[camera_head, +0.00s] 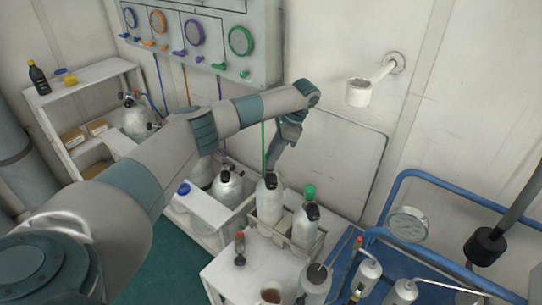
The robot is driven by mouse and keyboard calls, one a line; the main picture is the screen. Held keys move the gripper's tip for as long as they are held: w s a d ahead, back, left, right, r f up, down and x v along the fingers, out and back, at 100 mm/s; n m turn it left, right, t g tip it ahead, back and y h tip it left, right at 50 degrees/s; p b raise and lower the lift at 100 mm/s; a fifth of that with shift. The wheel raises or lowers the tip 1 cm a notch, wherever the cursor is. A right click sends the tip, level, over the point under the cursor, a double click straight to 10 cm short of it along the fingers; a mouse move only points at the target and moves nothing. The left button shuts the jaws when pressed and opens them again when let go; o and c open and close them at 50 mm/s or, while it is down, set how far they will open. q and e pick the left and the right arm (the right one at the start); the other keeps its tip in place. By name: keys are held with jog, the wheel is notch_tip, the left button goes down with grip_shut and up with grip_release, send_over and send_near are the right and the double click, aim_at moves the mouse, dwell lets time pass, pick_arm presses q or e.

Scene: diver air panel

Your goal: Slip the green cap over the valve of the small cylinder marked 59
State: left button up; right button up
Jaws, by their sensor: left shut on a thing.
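My left gripper (273,160) points down just above the left white cylinder (268,205) in a rack. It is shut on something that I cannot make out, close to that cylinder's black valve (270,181). The green cap (309,192) shows upright to the right, above and behind the black valve (312,212) of the right white cylinder (304,230). What the cap rests on is mostly hidden. The marking 59 cannot be read on any cylinder. My right gripper is not in view.
The pale rack (284,239) stands on a white table (228,272) with a red-topped item (240,247) and a cup (271,292). A white wall-mounted cup (358,92) sticks out behind.

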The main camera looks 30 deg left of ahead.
pick_arm(q)
jog(key=shift+f, duration=0.55)
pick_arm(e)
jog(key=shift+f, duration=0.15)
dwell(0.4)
pick_arm(q)
jog(key=o, duration=1.1)
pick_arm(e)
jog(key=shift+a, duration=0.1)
pick_arm(q)
jog(key=shift+w+d+r+b, duration=0.1)
jog(key=shift+d+r+b, duration=0.1)
jog(key=shift+b, duration=0.2)
jog(key=b+v, duration=0.1)
jog(key=v, duration=1.6)
jog(key=shift+a+b, duration=0.25)
jog(key=shift+b, duration=0.1)
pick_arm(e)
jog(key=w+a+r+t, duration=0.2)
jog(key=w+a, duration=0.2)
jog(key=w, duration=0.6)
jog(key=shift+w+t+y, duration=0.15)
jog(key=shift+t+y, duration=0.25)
